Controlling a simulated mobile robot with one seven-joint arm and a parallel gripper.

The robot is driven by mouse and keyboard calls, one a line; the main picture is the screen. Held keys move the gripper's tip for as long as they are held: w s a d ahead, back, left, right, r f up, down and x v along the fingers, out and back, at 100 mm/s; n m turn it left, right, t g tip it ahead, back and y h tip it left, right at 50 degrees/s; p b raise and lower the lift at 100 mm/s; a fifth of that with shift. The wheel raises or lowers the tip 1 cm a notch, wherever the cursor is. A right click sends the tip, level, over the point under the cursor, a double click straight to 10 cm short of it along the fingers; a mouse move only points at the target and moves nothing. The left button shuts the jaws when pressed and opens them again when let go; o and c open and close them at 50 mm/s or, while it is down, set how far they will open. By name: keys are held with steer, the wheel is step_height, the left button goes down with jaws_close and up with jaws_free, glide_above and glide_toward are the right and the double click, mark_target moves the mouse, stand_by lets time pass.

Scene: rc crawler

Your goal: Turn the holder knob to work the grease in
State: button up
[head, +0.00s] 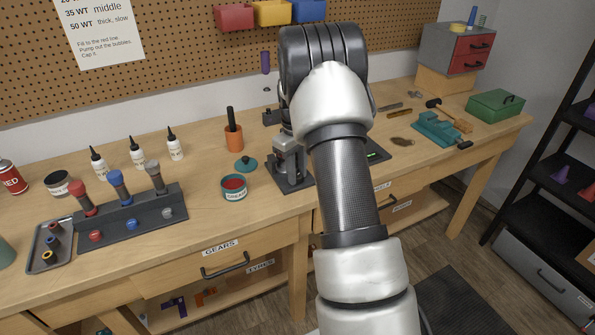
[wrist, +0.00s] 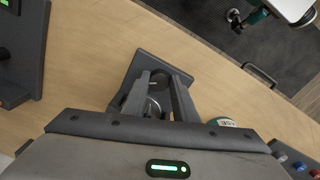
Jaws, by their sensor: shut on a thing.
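The grey holder stands on a dark square base plate (head: 291,184) on the bench, left of my arm in the head view. Its base plate also shows in the wrist view (wrist: 148,62), beyond my fingers. My gripper (wrist: 160,82) points down over the holder, its two dark fingers on either side of a round metallic part (wrist: 154,106), which looks like the knob. The gripper is shut on it; the exact contact is partly hidden by the gripper body. In the head view my arm hides much of the gripper. An open grease tin (head: 235,188) stands left of the holder.
The tin's teal lid (head: 246,163) lies behind it. An orange cup (head: 233,137) stands further back. A dark rack (head: 130,222) with several coloured shock bodies is at left. A teal vise (head: 436,130) and green box (head: 495,104) stand at right.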

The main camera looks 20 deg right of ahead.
steer(key=m, duration=0.6)
steer(key=shift+a+p, duration=0.1)
steer(key=shift+p, duration=0.2)
steer(key=m, duration=0.6)
steer(key=shift+w+r+m+g+p, duration=0.1)
steer(key=shift+m+g+p, duration=0.2)
steer(key=shift+m+p, duration=0.1)
steer(key=m, duration=0.5)
steer(key=shift+w+p, duration=0.1)
steer(key=shift+p, duration=0.3)
steer(key=m, duration=0.4)
steer(key=shift+m+y+p, duration=0.3)
steer(key=o, duration=0.8)
steer(key=shift+c, duration=0.2)
